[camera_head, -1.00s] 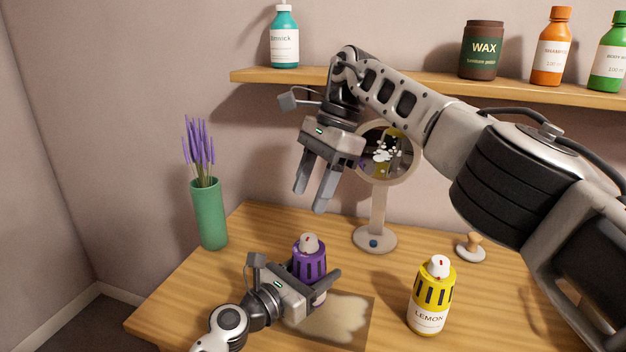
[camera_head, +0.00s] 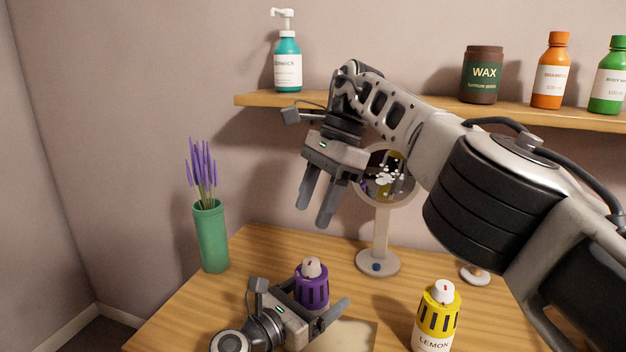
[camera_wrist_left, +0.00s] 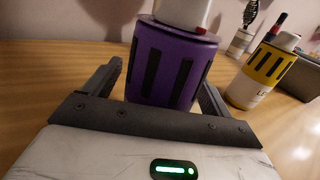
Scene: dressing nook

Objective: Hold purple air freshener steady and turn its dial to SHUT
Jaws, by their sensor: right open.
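The purple air freshener (camera_head: 312,288) stands upright on the wooden table. It has dark slots and a white top with a small red mark; the dial's setting is too small to read. In the left wrist view the purple body (camera_wrist_left: 172,65) fills the middle, its top cut off. My left gripper (camera_head: 318,297) is low at the freshener, one finger on each side. A gap shows at the left finger in the wrist view, so it looks open around the body. My right gripper (camera_head: 314,215) is open and empty, pointing down above the freshener, in front of the mirror.
A yellow lemon freshener (camera_head: 438,315) stands to the right. A round mirror (camera_head: 381,235) on a stand is behind, and a green vase (camera_head: 211,237) of lavender is at the left. A shelf (camera_head: 425,101) with bottles and a wax jar runs above. A flat mat (camera_head: 350,338) lies in front.

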